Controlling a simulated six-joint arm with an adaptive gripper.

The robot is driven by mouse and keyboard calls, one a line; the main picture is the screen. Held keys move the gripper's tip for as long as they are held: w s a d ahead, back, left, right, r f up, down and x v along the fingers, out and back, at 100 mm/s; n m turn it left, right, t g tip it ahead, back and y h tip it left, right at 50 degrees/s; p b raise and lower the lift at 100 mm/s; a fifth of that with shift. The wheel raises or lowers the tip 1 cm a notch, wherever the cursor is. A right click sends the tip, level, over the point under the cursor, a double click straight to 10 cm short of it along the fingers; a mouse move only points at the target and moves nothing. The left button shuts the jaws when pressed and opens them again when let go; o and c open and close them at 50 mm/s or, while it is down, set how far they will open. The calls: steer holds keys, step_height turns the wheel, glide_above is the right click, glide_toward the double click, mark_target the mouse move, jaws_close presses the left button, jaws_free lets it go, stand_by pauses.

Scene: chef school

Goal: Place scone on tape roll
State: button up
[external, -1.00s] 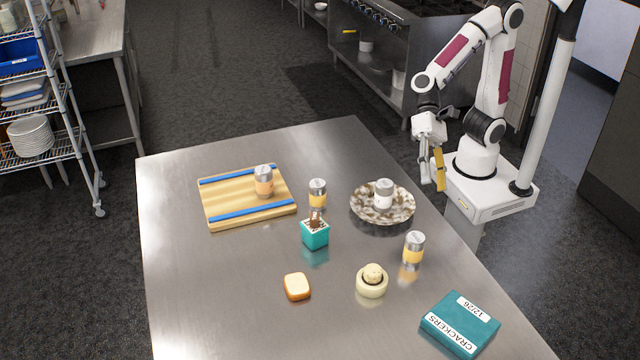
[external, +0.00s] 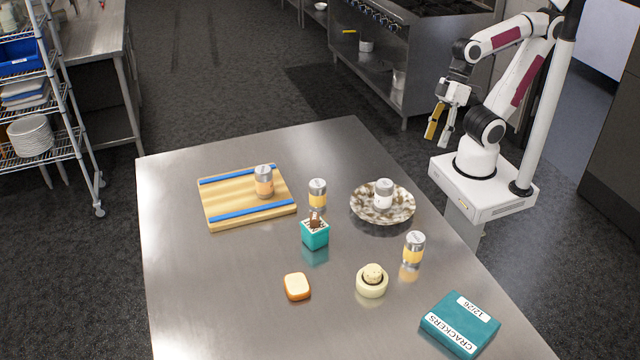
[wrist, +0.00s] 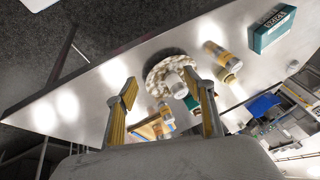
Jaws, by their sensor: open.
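A small beige scone (external: 373,272) sits on top of a cream tape roll (external: 371,288) near the right front of the steel table, inside the ring's outline. Whether it rests on the rim or dips into the hole is hard to tell. My gripper (external: 437,139) is raised beyond the table's far right edge, well apart from both, pointing down. In the wrist view my gripper (wrist: 160,80) is open, with nothing between its two yellow-lined fingers. I cannot make out the scone clearly in the wrist view.
A speckled plate (external: 365,214) holds a white-labelled can (external: 383,194). A yellow-labelled can (external: 413,248), crackers box (external: 459,322), teal pot (external: 315,235), bread-like piece (external: 297,286), another can (external: 317,193) and cutting board (external: 225,207) with a can stand around. The table's left front is clear.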

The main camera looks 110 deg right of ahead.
steer(key=s+d+n+t+h, duration=0.1)
steer(key=s+d+h, duration=0.1)
steer(key=d, duration=0.4)
steer(key=shift+r+n, duration=0.35)
steer(key=shift+n, duration=0.05)
stand_by(0.8)
